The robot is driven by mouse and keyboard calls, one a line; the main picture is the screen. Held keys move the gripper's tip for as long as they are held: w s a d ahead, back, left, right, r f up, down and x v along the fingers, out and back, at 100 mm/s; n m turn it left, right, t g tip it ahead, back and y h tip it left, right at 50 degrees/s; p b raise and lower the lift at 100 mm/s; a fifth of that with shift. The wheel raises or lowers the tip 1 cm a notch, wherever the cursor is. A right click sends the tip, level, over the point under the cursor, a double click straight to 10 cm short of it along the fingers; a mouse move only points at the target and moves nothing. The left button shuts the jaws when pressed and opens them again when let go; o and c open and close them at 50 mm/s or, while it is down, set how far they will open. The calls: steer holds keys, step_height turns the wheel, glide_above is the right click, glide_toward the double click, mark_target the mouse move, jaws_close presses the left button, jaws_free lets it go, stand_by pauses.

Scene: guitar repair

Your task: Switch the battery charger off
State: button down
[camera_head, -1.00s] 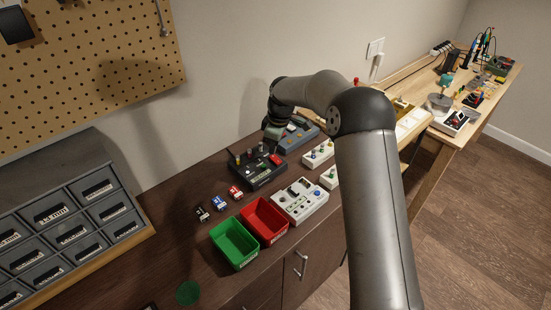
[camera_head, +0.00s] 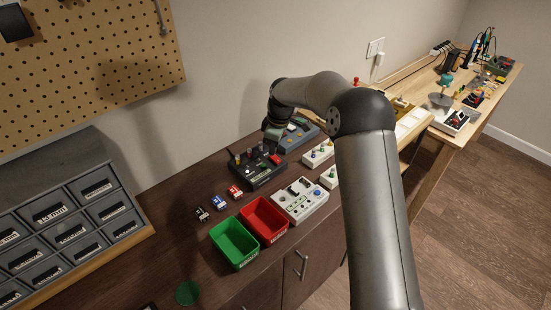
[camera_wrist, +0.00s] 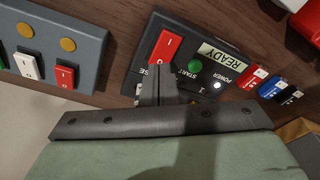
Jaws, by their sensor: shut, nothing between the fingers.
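A black device (camera_head: 257,167) stands on the dark bench in the head view. In the wrist view the black device (camera_wrist: 196,48) has a READY display (camera_wrist: 227,55), a green START button (camera_wrist: 195,66), a white POWER light (camera_wrist: 217,86) and a red rocker switch (camera_wrist: 166,48). No label naming the battery charger is readable. My gripper (camera_wrist: 165,72) is shut and empty, its tips just beside the lower end of the red rocker; contact cannot be told. The fingers hide part of the panel and its lettering. In the head view my gripper (camera_head: 275,134) is partly hidden, above the device's back right.
A blue-grey box (camera_wrist: 60,42) with yellow buttons and rocker switches sits close by, left in the wrist view. Red, blue and black small blocks (camera_head: 219,202) lie near the black device. Red (camera_head: 263,219) and green (camera_head: 234,243) bins and a white panel (camera_head: 300,201) stand in front.

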steer(key=shift+f+b, duration=0.35)
steer(key=shift+f, duration=0.25)
steer(key=shift+r, duration=0.1)
steer(key=shift+r+p, duration=2.05)
steer(key=shift+r, duration=1.4)
steer(key=s+d+r+m+h, duration=0.1)
steer(key=s+d+r+m, duration=0.35)
steer(key=s, duration=0.45)
steer(key=s+d+r+m, duration=0.3)
steer(key=s+d, duration=0.3)
steer(key=s, duration=0.4)
steer(key=s+d+r+m+h, duration=0.1)
steer(key=s+d+r+m, duration=0.25)
steer(key=s+d, duration=0.4)
steer(key=s+f+m, duration=0.3)
steer(key=s+m, duration=0.1)
steer(key=s, duration=1)
steer(key=shift+d+t, duration=0.3)
steer(key=shift+d, duration=0.15)
